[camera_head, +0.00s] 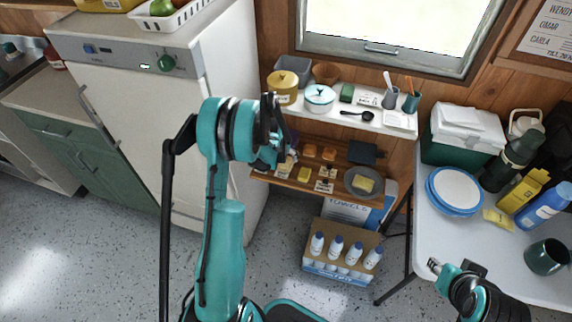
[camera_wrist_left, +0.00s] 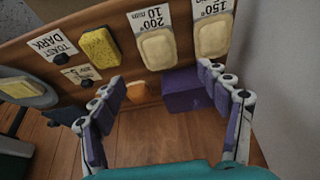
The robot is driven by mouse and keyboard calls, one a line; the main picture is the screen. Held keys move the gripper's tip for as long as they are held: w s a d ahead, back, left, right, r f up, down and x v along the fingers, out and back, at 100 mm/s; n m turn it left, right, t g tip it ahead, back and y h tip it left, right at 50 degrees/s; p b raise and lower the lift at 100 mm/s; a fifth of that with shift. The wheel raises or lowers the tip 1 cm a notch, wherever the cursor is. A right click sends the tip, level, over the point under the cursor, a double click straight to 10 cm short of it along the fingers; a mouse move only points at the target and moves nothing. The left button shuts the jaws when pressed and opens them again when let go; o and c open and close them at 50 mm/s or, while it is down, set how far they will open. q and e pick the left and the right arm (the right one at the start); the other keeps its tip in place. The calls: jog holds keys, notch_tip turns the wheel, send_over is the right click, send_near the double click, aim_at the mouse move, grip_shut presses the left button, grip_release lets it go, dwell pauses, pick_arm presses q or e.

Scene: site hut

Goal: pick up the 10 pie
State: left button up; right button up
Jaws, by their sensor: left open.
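The 10 pie, a pale cream rounded piece (camera_wrist_left: 157,48), lies on the wooden shelf against a card reading 200° 10, upside down in the left wrist view. A like cream piece (camera_wrist_left: 212,38) by a 150° card lies to its right. My left gripper (camera_wrist_left: 161,76) is open and empty, its fingers spread below these two in the picture; it also shows in the head view (camera_head: 275,150), over the shelf's left end, partly hiding what is there. My right gripper (camera_head: 452,270) is over the table's left side; its jaw state is unclear.
A purple box (camera_wrist_left: 187,91) stands close between my left fingers, with an orange piece (camera_wrist_left: 137,92) beside it. A yellow sponge (camera_wrist_left: 100,47) lies left of the 10 pie. The fridge (camera_head: 180,100) stands close on the left; a white upper shelf (camera_head: 345,118) runs above.

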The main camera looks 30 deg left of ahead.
aim_at(286, 163)
pick_arm(q)
jog(key=b+x, duration=0.1)
jog(key=x, duration=0.2)
jog(key=shift+s+a+f, duration=0.15)
jog(key=shift+a+f, duration=0.05)
jog(key=b+x, duration=0.3)
jog(key=x, duration=0.2)
jog(key=shift+d+f, duration=0.2)
jog(key=shift+f, duration=0.1)
jog(key=shift+r, duration=0.15)
jog(key=c, duration=1.3)
